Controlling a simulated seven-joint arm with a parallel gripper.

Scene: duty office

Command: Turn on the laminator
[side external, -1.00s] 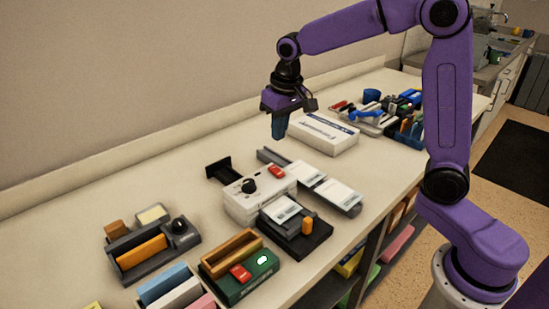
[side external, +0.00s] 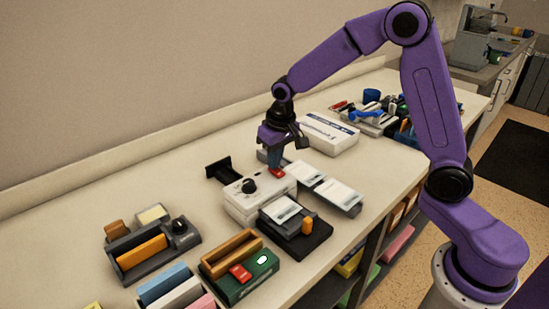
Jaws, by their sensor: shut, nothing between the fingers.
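A white boxy machine (side external: 244,208), which looks like the laminator, stands in the middle of the counter. It has a black knob (side external: 249,186) and a red switch (side external: 277,174) on top. My gripper (side external: 275,166) is shut and empty, pointing down, with its tips right at the red switch. I cannot tell whether the tips touch the switch or whether it is pressed, as they partly cover it.
A black stand (side external: 220,170) is behind the machine. A dark device with an orange lever (side external: 307,225) and a grey tray with white cards (side external: 340,196) are close in front and right. A green box with a red switch (side external: 252,284) is nearer. A white carton (side external: 328,135) lies behind.

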